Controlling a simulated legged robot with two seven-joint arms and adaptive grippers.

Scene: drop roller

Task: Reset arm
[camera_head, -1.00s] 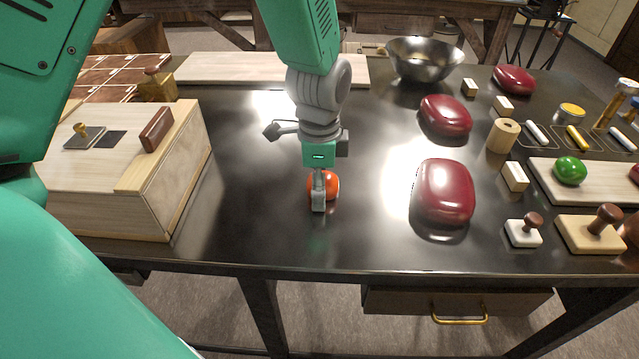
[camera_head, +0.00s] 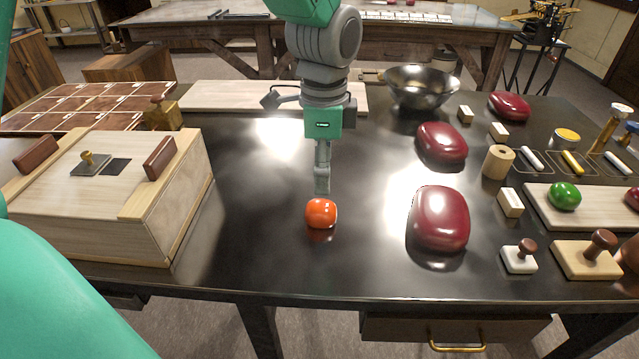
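My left gripper (camera_head: 322,180) hangs fingers-down over the middle of the dark table. It is seen edge-on, so the gap between its fingers is hidden; nothing shows held in it. Just below its tips, and slightly apart from them, a small orange-red roundish object (camera_head: 321,214) rests on the table. My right gripper is not in view.
A wooden box (camera_head: 110,200) with brown handles stands at left. Dark red rounded objects (camera_head: 440,217), a metal bowl (camera_head: 422,88) and a board (camera_head: 540,205) with a green ball (camera_head: 564,196) are at right. The table's front middle is clear.

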